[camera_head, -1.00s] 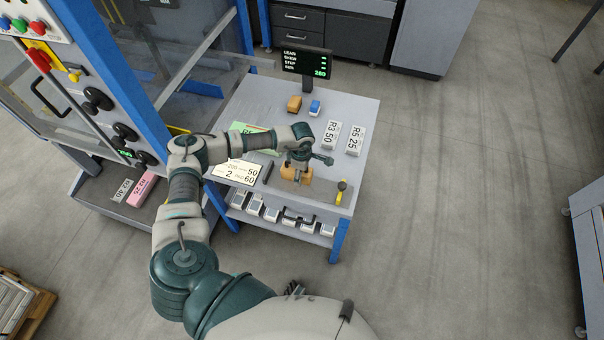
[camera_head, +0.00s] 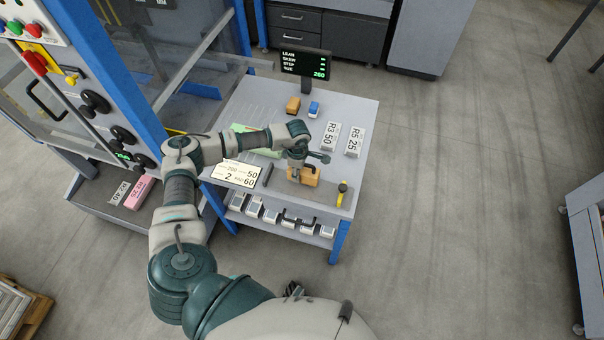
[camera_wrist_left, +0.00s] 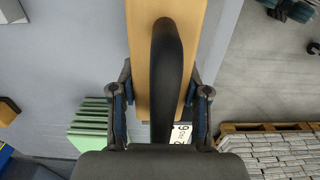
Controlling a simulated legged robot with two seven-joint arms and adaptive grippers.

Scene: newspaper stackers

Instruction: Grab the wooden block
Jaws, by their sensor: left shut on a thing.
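The wooden block (camera_head: 307,177) is orange-tan and sits at the front of the grey worktable (camera_head: 257,105) in the head view. My left gripper (camera_head: 295,173) is over it, reaching down from above. In the left wrist view the block (camera_wrist_left: 142,50) runs lengthwise up the picture, with a dark curved bar crossing in front of it. The left gripper's fingers (camera_wrist_left: 162,95) are on both sides of the block, shut on it. Whether the block is clear of the tabletop is hard to tell.
White blocks marked R3 50 (camera_head: 331,134) and R5 25 (camera_head: 354,140) stand right of the arm. A yellow-handled tool (camera_head: 342,192) lies near the front right corner. A small display (camera_head: 306,63) stands at the back.

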